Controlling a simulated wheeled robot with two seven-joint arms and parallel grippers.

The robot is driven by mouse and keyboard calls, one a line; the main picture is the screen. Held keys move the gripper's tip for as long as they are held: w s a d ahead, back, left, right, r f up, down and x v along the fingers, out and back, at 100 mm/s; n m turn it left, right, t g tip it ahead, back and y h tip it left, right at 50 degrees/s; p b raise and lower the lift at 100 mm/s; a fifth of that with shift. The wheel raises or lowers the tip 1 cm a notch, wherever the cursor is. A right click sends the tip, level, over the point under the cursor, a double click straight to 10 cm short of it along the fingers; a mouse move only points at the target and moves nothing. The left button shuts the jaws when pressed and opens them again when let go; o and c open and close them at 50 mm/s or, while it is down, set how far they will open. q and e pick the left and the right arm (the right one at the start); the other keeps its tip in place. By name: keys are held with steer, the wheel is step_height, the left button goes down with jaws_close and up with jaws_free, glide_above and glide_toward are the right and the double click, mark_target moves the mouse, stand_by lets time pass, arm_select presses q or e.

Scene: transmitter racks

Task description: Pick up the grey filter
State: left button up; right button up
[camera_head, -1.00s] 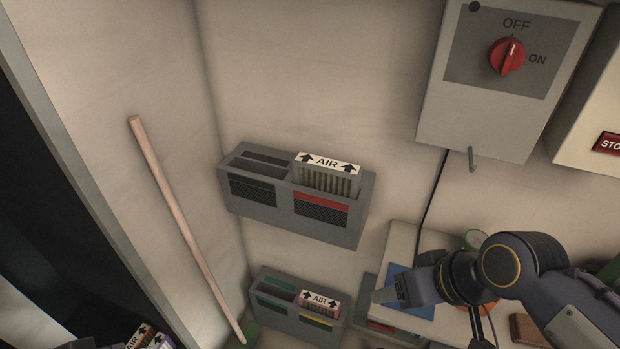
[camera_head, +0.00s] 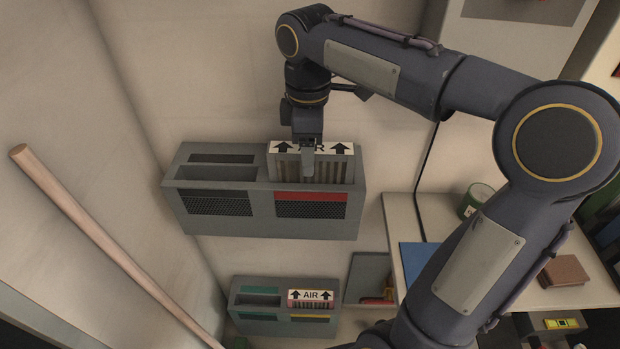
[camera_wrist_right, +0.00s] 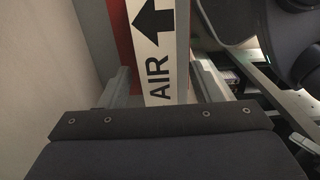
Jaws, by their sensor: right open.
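The grey filter (camera_head: 338,168) stands upright in the right slot of the upper grey wall holder (camera_head: 190,205), with its white AIR label on top and its pleats showing in front. My right gripper (camera_head: 308,158) comes down over its label from above. In the right wrist view the open fingers (camera_wrist_right: 163,85) lie on either side of the label (camera_wrist_right: 158,62); I cannot tell whether they touch the filter. The gripper hides part of the label in the head view. My left gripper is not in view.
A lower wall holder (camera_head: 245,311) carries another AIR-labelled filter (camera_head: 311,301), pinkish. The upper holder's left slot is empty. A wooden pole (camera_head: 100,235) leans at the left. A shelf (camera_head: 400,212) with a green can (camera_head: 476,200) and brown block (camera_head: 563,272) is at the right.

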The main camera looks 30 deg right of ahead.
mark_target(311, 179)
steer(key=f, duration=0.3)
steer(key=shift+s+d+f, duration=0.1)
steer(key=shift+d+f, duration=0.1)
steer(key=shift+f, duration=0.2)
steer(key=c, duration=1.1)
